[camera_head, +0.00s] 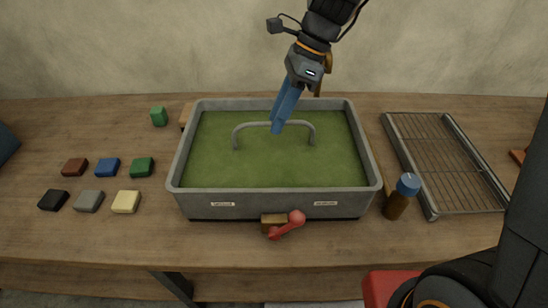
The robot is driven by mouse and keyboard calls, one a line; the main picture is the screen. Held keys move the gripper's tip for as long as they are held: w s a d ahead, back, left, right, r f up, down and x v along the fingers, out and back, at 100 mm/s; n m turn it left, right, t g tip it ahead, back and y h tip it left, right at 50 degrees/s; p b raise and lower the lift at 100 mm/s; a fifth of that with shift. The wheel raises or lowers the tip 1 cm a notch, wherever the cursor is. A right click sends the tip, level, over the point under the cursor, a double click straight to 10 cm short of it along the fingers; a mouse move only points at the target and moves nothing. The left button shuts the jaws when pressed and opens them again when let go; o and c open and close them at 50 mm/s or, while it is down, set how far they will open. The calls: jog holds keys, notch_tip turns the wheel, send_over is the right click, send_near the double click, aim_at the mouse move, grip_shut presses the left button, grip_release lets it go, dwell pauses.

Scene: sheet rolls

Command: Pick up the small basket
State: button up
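A grey rectangular basin (180,160) stands on the table, filled with a flat green surface (230,170). A thin grey arched handle (302,123) rises from this surface. It may belong to the small basket, but no basket body shows; anything under the green is hidden. My gripper (277,130) comes down from above with long blue fingers. Its tips are at the middle of the handle's top bar and overlap it in the picture. The fingers look close together from this side, and I cannot tell if they are shut on the bar.
A wire rack tray (440,160) lies to the right, with a blue-capped brown bottle (398,200) beside the basin. A red-handled valve (287,225) juts from the basin's front. Several small coloured blocks (107,168) sit on the left. The basin's raised walls surround the handle.

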jog(key=w+p+x, duration=0.1)
jog(key=x, duration=0.5)
jog(key=shift+s+a+f, duration=0.2)
jog(key=shift+s+f, duration=0.05)
jog(key=shift+f, duration=0.1)
jog(key=shift+f+p, duration=0.25)
jog(key=shift+p, duration=0.2)
grip_shut()
dwell(1.5)
